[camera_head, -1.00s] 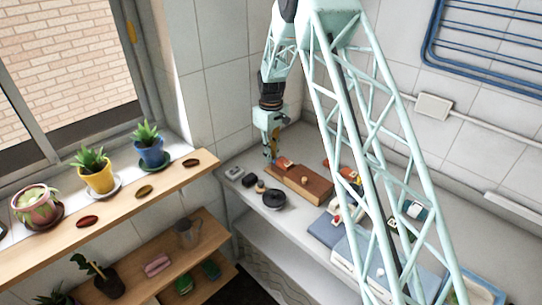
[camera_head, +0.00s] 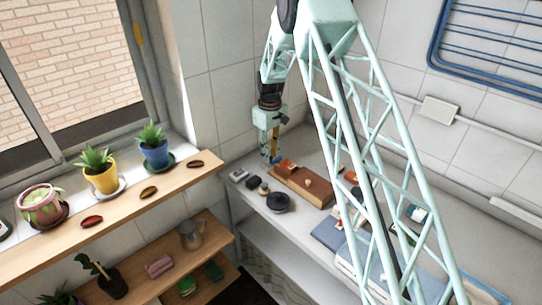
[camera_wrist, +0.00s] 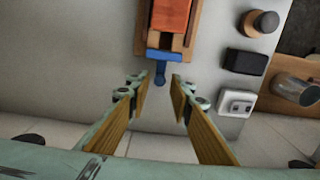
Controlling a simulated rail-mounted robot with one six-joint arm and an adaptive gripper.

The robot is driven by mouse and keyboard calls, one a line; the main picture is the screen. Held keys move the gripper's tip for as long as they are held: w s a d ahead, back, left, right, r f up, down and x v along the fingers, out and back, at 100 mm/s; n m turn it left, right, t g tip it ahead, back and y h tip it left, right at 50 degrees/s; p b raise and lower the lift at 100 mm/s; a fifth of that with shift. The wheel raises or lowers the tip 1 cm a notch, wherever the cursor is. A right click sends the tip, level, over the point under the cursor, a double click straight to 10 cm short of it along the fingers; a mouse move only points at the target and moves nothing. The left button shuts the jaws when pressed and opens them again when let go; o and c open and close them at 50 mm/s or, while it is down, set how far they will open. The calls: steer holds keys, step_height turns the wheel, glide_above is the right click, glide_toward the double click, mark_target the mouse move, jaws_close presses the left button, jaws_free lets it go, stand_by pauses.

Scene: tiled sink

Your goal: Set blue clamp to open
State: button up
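The blue clamp (camera_wrist: 160,58) is a small T-shaped piece at the near end of a wooden block (camera_wrist: 141,38) with an orange block (camera_wrist: 170,15) on it. Its short lever points toward my gripper in the wrist view. My gripper (camera_wrist: 160,84) is open, with one finger on each side of the lever's tip and gaps showing on both sides. In the head view my gripper (camera_head: 271,146) points down at the left end of the wooden block (camera_head: 315,192); the clamp is small there and partly hidden by the fingers.
On the counter by the clamp are a white switch box (camera_wrist: 238,102), a black box (camera_wrist: 246,62) and a round wooden knob (camera_wrist: 260,23). A black disc (camera_head: 278,202) lies in front of the block. The tiled wall is close behind my gripper. A plant shelf (camera_head: 120,205) stands left.

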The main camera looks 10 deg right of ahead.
steer(key=shift+o, duration=0.3)
steer(key=shift+d, duration=0.1)
step_height(320, 180, up, 12)
stand_by(0.8)
stand_by(0.4)
